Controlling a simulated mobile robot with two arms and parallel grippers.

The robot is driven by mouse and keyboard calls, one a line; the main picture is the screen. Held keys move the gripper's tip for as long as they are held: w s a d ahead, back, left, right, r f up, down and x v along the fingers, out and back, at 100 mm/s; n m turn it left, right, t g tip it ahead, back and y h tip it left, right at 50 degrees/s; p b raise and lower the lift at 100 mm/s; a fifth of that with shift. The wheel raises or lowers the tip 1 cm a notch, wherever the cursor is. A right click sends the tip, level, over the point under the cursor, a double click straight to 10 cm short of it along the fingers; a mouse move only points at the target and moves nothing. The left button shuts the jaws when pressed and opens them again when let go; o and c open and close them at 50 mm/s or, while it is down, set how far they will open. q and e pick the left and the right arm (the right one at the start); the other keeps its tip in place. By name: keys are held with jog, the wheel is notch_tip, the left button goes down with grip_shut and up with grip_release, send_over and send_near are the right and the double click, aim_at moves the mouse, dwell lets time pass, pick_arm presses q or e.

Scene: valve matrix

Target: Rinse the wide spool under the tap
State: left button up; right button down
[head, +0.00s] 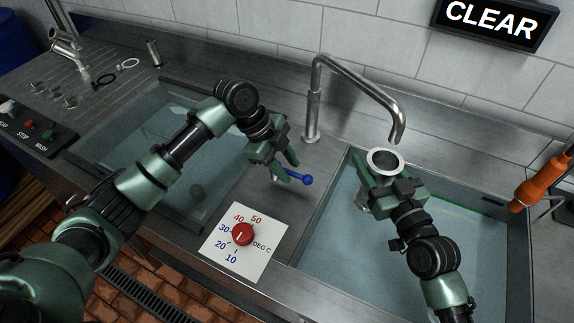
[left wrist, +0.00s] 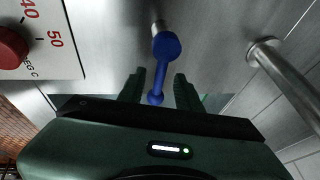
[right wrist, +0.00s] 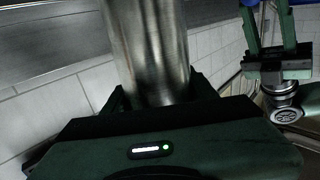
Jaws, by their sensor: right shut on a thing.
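The wide spool (head: 385,160) is a metal flanged cylinder, held upright over the right basin below the tap's outlet. My right gripper (head: 388,178) is shut on the spool; its metal body (right wrist: 150,50) fills the middle of the right wrist view. The tap (head: 358,75) is a bent steel pipe behind the basins. No water stream shows at its outlet. A blue lever (head: 300,178) stands on the counter between the basins. My left gripper (head: 284,168) is open at the lever; in the left wrist view the lever's handle (left wrist: 158,85) lies between the open fingers (left wrist: 158,88).
A dial plate (head: 243,240) with a red knob sits at the front between the basins. The left basin (head: 150,150) holds water. An orange sprayer (head: 540,185) hangs at the right edge. A sign (head: 493,20) reads CLEAR. Small fittings lie at the back left.

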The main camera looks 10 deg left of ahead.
pick_arm(q)
grip_shut()
jog(key=shift+w+r, duration=0.1)
dwell(1.3)
